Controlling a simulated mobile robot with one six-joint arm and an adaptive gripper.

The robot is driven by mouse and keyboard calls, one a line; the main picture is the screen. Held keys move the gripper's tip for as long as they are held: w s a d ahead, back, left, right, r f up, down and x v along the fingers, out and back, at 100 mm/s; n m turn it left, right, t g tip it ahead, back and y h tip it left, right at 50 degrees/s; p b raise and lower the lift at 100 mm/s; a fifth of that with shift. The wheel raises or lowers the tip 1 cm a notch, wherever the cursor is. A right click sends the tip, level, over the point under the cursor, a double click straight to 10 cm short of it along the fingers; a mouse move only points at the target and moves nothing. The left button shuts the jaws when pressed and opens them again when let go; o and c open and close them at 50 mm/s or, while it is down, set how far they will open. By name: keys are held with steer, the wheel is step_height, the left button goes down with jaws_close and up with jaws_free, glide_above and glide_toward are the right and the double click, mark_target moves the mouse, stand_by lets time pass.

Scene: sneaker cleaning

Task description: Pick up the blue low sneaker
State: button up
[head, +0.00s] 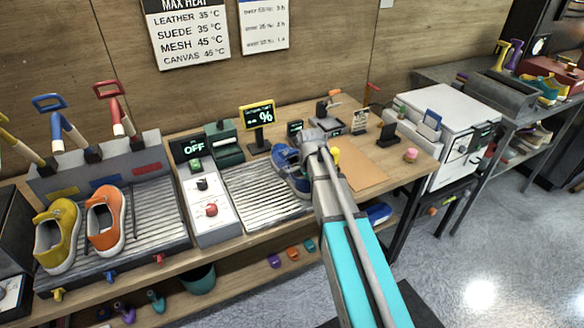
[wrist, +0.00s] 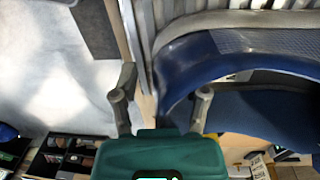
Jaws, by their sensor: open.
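The blue low sneaker (head: 285,156) lies at the far right end of a ribbed metal tray (head: 258,194) on the bench; my arm hides part of it in the head view. My gripper (head: 318,146) is at its right side. In the wrist view the sneaker's blue upper (wrist: 190,62) fills the upper right, close to the camera. My gripper (wrist: 163,88) is open there, its right finger overlapping the sneaker's edge and its left finger beside it. Nothing is held between the fingers. I cannot tell whether a finger touches the shoe.
A control box (head: 208,207) with a red knob stands left of the tray. Yellow (head: 57,236) and orange (head: 105,220) sneakers sit on another ribbed tray farther left. A percent display (head: 258,117) stands behind the blue sneaker. A brown mat (head: 362,172) lies to its right.

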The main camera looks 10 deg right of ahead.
jaws_close()
steer(key=shift+r, duration=0.2)
stand_by(0.4)
step_height(320, 180, up, 3)
steer(key=p, duration=0.3)
steer(key=s+r+p, duration=0.9)
steer(key=s+p, duration=0.1)
steer(key=s, duration=0.4)
steer(key=shift+a+r, duration=0.3)
steer(key=shift+a, duration=0.15)
